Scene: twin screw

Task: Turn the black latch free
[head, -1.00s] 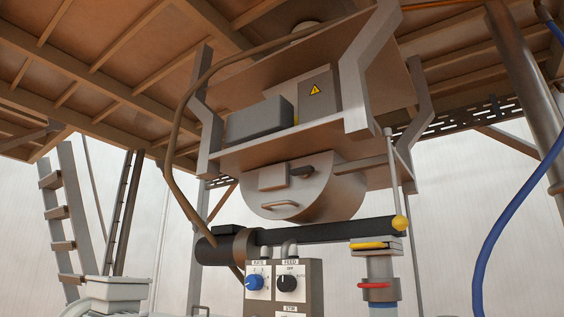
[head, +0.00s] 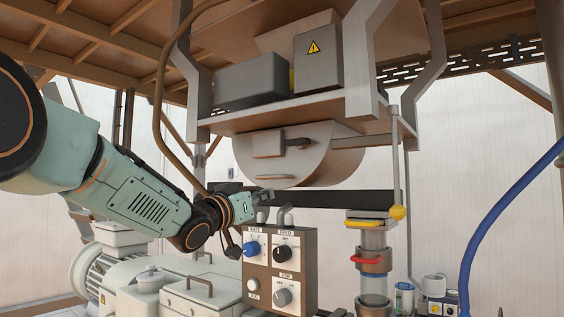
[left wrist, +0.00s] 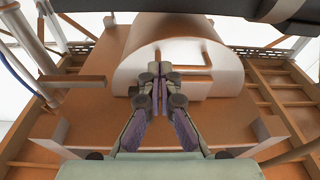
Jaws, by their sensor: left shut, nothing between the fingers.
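The black latch (head: 298,142) is a small dark bar. It lies roughly level, sticking out to the right of a square block (head: 268,144) on the front of the grey half-round drum (head: 325,160). A curved handle (head: 292,171) sits lower on the drum face. My left gripper (head: 264,195) is shut and empty, below and left of the latch and apart from it. In the left wrist view the gripper's fingers (left wrist: 160,72) are together in front of the drum (left wrist: 190,30), and I cannot make out the latch there. My right gripper is not in view.
A control box (head: 280,268) with knobs stands just below the left gripper. A dark horizontal bar (head: 340,203) runs under the drum. A rod with a yellow ball (head: 397,212) hangs at the right. A frame leg (head: 360,65) flanks the drum above.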

